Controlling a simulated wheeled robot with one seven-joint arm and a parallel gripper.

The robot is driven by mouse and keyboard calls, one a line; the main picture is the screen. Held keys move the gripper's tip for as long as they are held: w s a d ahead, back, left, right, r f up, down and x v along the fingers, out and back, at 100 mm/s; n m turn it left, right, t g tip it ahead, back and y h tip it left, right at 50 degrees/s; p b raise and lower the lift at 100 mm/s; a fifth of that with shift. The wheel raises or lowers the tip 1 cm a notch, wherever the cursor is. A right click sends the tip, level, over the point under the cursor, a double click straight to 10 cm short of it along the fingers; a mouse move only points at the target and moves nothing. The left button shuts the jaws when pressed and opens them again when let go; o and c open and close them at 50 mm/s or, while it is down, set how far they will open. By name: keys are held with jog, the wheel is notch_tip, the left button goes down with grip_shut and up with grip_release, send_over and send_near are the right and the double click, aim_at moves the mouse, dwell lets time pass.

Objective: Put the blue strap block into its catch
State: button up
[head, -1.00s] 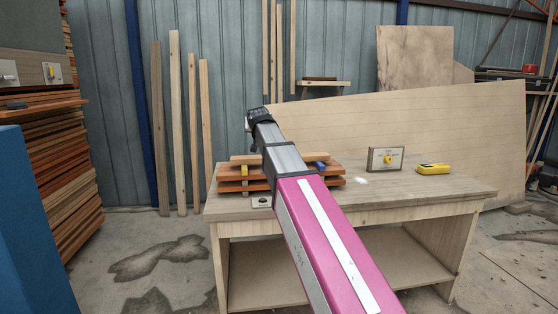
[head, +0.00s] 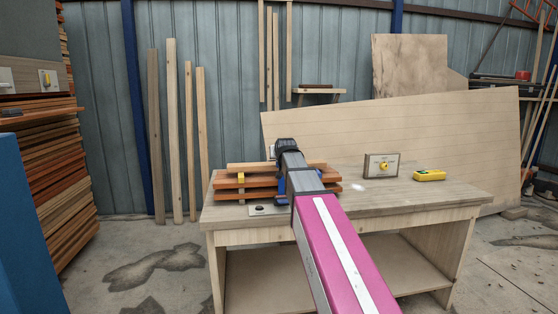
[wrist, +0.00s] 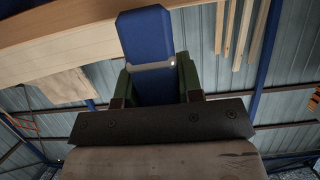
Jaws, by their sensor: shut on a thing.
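The blue strap block (wrist: 148,38) is between the green fingers of my gripper (wrist: 157,78) in the wrist view, which are shut on it. A small pale fitting shows on the block near the fingers. In the head view, a blue upright piece (head: 281,186) shows just left of my arm, at the front of the stacked boards (head: 225,194). My forearm hides part of the stack and most of the gripper there. The block lies close to a wooden board edge (wrist: 70,40) in the wrist view; I cannot tell whether they touch. I cannot make out the catch.
A yellow strap piece (head: 241,186) is on the boards' left part. A small plate with a dark knob (head: 260,210) lies at the bench's front edge. A framed panel with a yellow knob (head: 382,166) and a yellow device (head: 429,175) stand right. The bench's (head: 440,198) right side is mostly clear.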

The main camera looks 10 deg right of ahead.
jog(key=shift+f, duration=1)
jog(key=shift+f, duration=0.6)
jog(key=o, duration=1)
jog(key=shift+f, duration=0.1)
